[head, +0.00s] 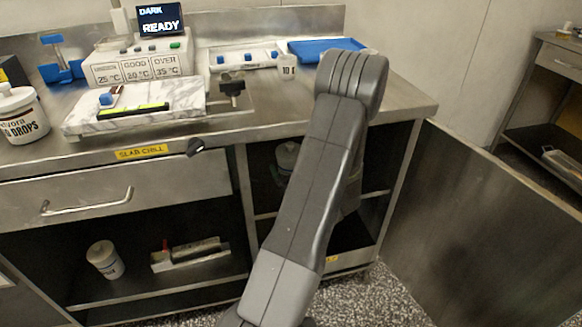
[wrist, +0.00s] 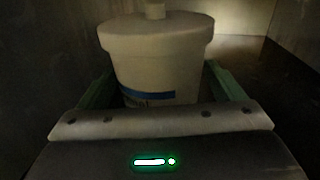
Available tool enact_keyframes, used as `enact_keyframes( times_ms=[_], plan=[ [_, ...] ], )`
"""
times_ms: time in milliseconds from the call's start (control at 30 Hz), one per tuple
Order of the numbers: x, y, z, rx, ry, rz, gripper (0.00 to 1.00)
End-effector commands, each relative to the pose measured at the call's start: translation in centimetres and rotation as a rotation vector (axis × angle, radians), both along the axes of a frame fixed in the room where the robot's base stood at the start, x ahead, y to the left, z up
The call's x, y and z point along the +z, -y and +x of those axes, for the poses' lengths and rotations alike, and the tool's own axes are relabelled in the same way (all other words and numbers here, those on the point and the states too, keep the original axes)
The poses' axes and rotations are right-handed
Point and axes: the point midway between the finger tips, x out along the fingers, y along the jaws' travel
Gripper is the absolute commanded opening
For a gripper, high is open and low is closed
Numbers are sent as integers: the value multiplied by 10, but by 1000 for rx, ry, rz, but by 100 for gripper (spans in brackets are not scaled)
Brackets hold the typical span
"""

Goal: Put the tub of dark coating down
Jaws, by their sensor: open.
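A pale lidded tub (wrist: 155,62) with a knob on its lid and a blue stripe fills the middle of the wrist view. It stands upright between the two green fingers of my gripper (wrist: 158,80). The fingers are open, one on each side of it; I cannot tell whether either touches it. Its label text is not readable. In the head view a pale tub (head: 287,155) shows partly behind my arm, inside the right cupboard bay; it appears to be the same one. My gripper is hidden there behind my arm. The tub's base is hidden in the wrist view.
Dark cupboard walls close in at the left of the wrist view; shelf floor (wrist: 262,58) is bare at right. On the counter are a marble slab (head: 135,112), a blue tray (head: 325,48) and a white drops tub (head: 22,115). A smaller tub (head: 105,260) stands on the lower left shelf.

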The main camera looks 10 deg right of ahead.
Motion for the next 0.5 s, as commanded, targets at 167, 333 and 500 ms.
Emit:
enact_keyframes(
  times_ms=[167, 333, 500],
  plan=[
    [2, 5, -19, -3, -3, 1, 88],
    [3, 13, -57, -5, -2, 3, 88],
    [3, 18, -89, -5, -1, 3, 88]
  ],
)
